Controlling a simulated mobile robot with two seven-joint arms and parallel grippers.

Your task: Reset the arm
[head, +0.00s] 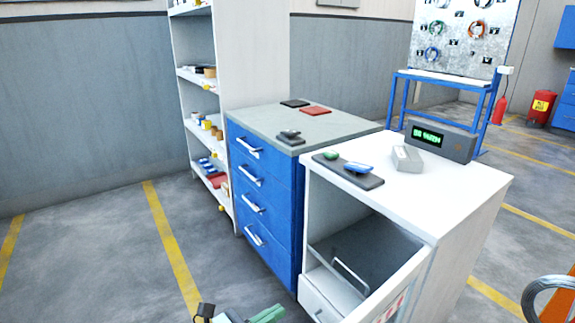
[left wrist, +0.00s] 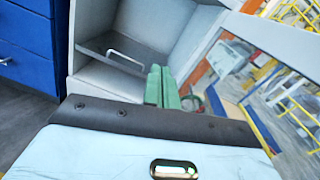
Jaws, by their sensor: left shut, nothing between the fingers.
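My left gripper (head: 268,314) shows at the bottom edge of the head view, in front of and below the open white cabinet (head: 470,185). Its green fingers are together with nothing between them. In the left wrist view the closed fingers (left wrist: 161,88) point toward the cabinet's open front, where a grey inner tray with a wire handle (left wrist: 125,60) shows. My right gripper is in neither view.
The cabinet's door (head: 395,290) stands open toward me. A dark pad with green and blue knobs (head: 348,170) and a display box (head: 440,140) sit on top. A blue drawer unit (head: 262,190) and shelf (head: 245,60) stand left. A wire coil (head: 530,300) is at lower right.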

